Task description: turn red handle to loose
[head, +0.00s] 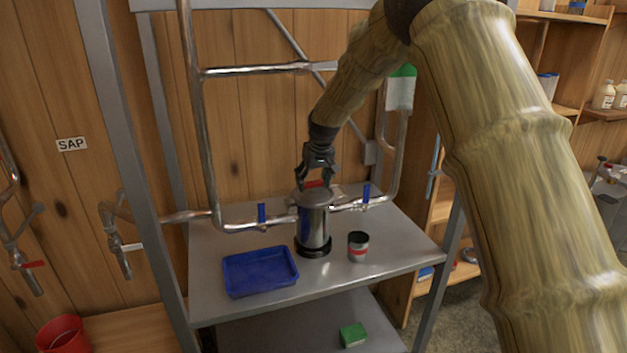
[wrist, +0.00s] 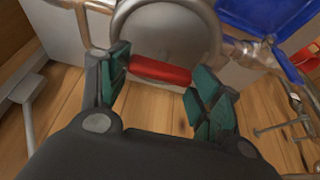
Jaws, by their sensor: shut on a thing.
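The red handle (head: 315,184) sits on top of a shiny metal canister (head: 314,225), which stands on a black base on the metal table. In the wrist view the red handle (wrist: 160,71) is a short bar lying across the round grey lid (wrist: 165,35). My gripper (head: 317,176) reaches down from above onto the lid. In the wrist view my gripper (wrist: 160,80) has its green-padded fingers at the two ends of the red bar, closed on it lengthwise. The far side of the handle is hidden.
Pipes with blue valve levers (head: 262,213) (head: 366,193) join the canister on both sides. A blue tray (head: 260,284) lies at the left front of the table (head: 385,262). A small can with a red band (head: 358,247) stands close to the canister's right. A metal frame post (head: 130,150) rises at left.

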